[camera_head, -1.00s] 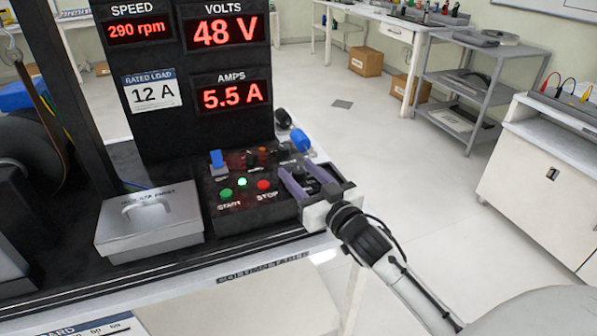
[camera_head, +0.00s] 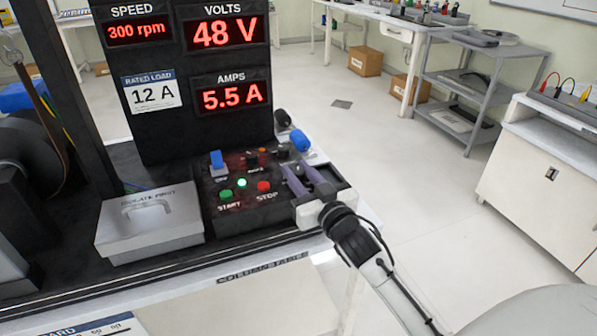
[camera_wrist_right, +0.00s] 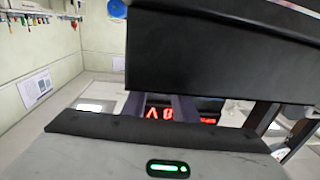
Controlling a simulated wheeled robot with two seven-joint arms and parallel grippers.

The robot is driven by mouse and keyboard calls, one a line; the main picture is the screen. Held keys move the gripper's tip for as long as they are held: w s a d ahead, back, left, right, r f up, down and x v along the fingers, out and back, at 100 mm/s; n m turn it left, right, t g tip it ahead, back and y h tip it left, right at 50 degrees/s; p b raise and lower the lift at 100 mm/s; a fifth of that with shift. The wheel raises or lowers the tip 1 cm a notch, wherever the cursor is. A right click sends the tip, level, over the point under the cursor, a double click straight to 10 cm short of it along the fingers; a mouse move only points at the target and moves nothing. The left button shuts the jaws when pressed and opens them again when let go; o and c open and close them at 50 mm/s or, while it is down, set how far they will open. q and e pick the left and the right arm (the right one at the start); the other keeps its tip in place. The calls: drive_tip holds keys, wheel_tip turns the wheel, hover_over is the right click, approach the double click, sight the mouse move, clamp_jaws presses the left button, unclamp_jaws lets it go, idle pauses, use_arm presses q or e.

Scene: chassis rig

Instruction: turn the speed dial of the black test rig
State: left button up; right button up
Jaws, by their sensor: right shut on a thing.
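The black test rig (camera_head: 150,85) shows a speed display (camera_head: 138,32) reading 300 rpm. Its low control box (camera_head: 250,210) carries a green start button, a red stop button, a lit green lamp and a blue switch. My right gripper (camera_head: 297,168) reaches over the right end of this box with its purple-grey fingers shut on a small black knob, the speed dial (camera_head: 283,152). The fingers partly hide the dial, and its pointer is too small to read. The fingers also show in the right wrist view (camera_wrist_right: 160,106), where the dial is hidden. My left gripper is not in view.
A grey lidded box (camera_head: 150,225) stands left of the buttons. A blue knob-like part (camera_head: 299,140) and a black one (camera_head: 282,118) stick out behind my gripper. The volts display (camera_head: 225,33) reads 48 V, the amps display (camera_head: 232,96) 5.5 A. Open floor lies to the right.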

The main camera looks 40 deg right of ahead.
idle(0.3)
drive_tip(key=o, duration=1)
drive_tip(key=s, duration=0.3)
drive_tip(key=s+a, duration=0.1)
drive_tip(key=s, duration=0.6)
drive_tip(key=shift+s+a, duration=0.1)
drive_tip(key=shift+a, duration=0.25)
drive_tip(key=s+a+f+n+g+y, duration=0.1)
drive_tip(key=s+a+f+g, duration=0.2)
drive_tip(key=s+a+f, duration=0.3)
drive_tip(key=s+a+f+n+g+y, duration=0.1)
drive_tip(key=s+a+f, duration=0.4)
drive_tip(key=f, duration=0.8)
drive_tip(key=s+a+f+n+g+y, duration=0.1)
drive_tip(key=s+a+f+g+y, duration=0.2)
drive_tip(key=f, duration=0.6)
drive_tip(key=shift+s+a+f+n+g, duration=0.2)
drive_tip(key=shift+s+a+g, duration=0.35)
drive_tip(key=shift+s+a, duration=0.4)
drive_tip(key=shift+s+a+f+n+g, duration=0.1)
drive_tip(key=shift+s+a+n+g, duration=0.1)
drive_tip(key=shift+s+a+g, duration=0.55)
